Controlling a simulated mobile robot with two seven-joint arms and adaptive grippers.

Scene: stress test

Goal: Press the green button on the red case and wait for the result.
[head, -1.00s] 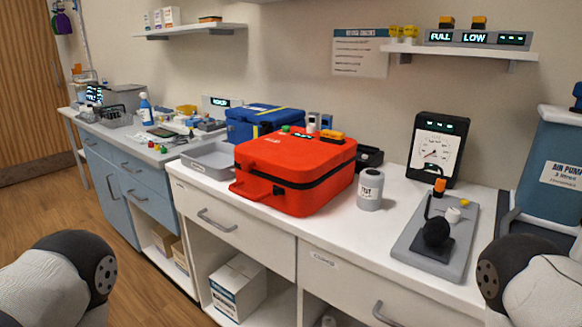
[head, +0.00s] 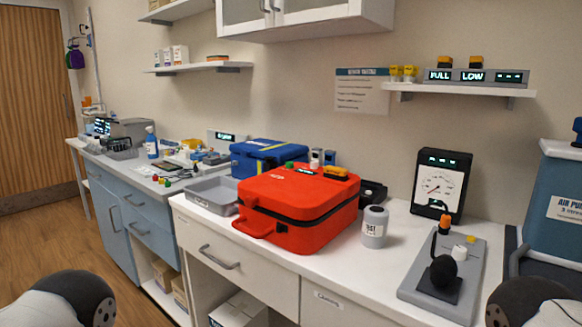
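The red case (head: 300,205) lies closed on the white counter in the middle of the head view, with a dark seam around its side. A small green button (head: 290,166) shows on top near its back left. Next to it on the lid are a small dark display (head: 306,171) and a yellow-orange part (head: 335,173). Both my arms show only as rounded links at the bottom left and bottom right corners, well apart from the case. Neither gripper is in view.
A grey tray (head: 212,194) stands left of the case, and a blue case (head: 262,155) behind it. A grey bottle (head: 374,227), a gauge (head: 438,184) and a grey board with a black bulb (head: 444,272) stand to the right. Counter in front of the bottle is clear.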

